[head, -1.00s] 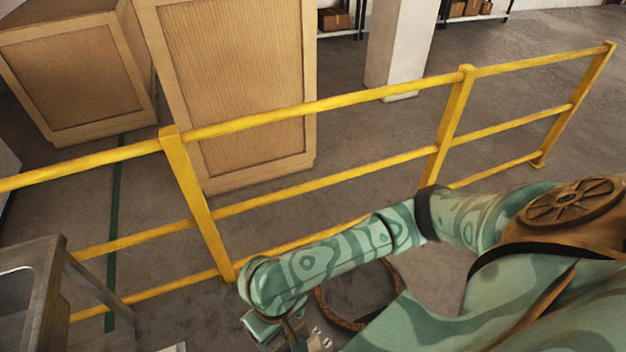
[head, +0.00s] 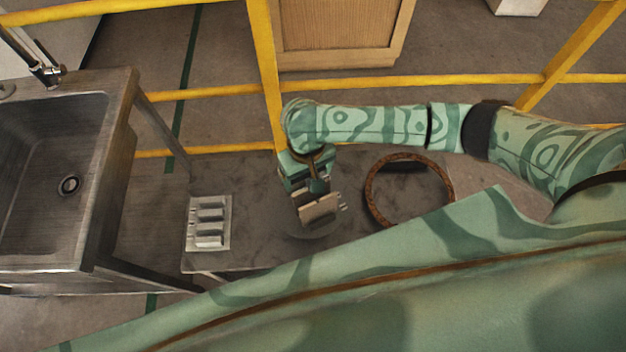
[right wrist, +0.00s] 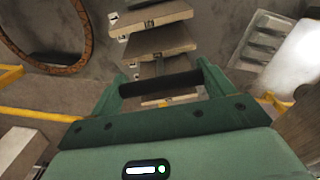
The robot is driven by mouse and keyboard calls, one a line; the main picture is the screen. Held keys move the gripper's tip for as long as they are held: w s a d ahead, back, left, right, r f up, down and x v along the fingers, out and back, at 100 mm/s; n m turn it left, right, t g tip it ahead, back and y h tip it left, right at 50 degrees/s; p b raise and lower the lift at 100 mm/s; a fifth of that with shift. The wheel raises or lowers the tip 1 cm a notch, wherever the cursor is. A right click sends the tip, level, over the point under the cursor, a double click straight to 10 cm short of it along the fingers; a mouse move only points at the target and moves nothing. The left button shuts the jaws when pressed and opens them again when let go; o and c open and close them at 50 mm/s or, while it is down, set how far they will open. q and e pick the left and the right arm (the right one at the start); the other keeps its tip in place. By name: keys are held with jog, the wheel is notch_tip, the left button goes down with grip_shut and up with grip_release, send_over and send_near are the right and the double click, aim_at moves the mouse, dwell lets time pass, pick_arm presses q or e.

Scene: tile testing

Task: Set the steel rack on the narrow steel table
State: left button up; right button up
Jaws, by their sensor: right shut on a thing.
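My right gripper (head: 316,192) is shut on the steel rack (head: 321,211), which hangs below it over a grey surface. The rack also shows in the right wrist view as several stacked flat plates (right wrist: 160,42) beyond the dark bar between my fingers. The narrow steel table (head: 260,258) is the dark grey top beneath, partly hidden by my body. I cannot tell whether the rack touches it. My left gripper is out of view.
A pale tray with several grey blocks (head: 209,238) lies left of the rack. A steel sink (head: 118,140) stands further left. Yellow railing (head: 265,70) runs behind. A brown ring (head: 372,205) lies right of the gripper; what bears it is unclear.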

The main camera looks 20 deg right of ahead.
jog(key=shift+w+f+b, duration=0.6)
jog(key=shift+w+f, duration=0.4)
jog(key=shift+f, duration=0.1)
jog(key=f+b, duration=0.2)
jog(key=f, duration=0.1)
jog(key=shift+w+f, duration=0.2)
jog(key=shift+f, duration=0.05)
jog(key=shift+r, duration=0.1)
jog(key=o, duration=1.6)
jog(key=shift+s, duration=0.1)
jog(key=shift+o, duration=0.2)
notch_tip(320, 180, up, 12)
jog(key=p, duration=0.6)
jog(key=shift+s, duration=0.1)
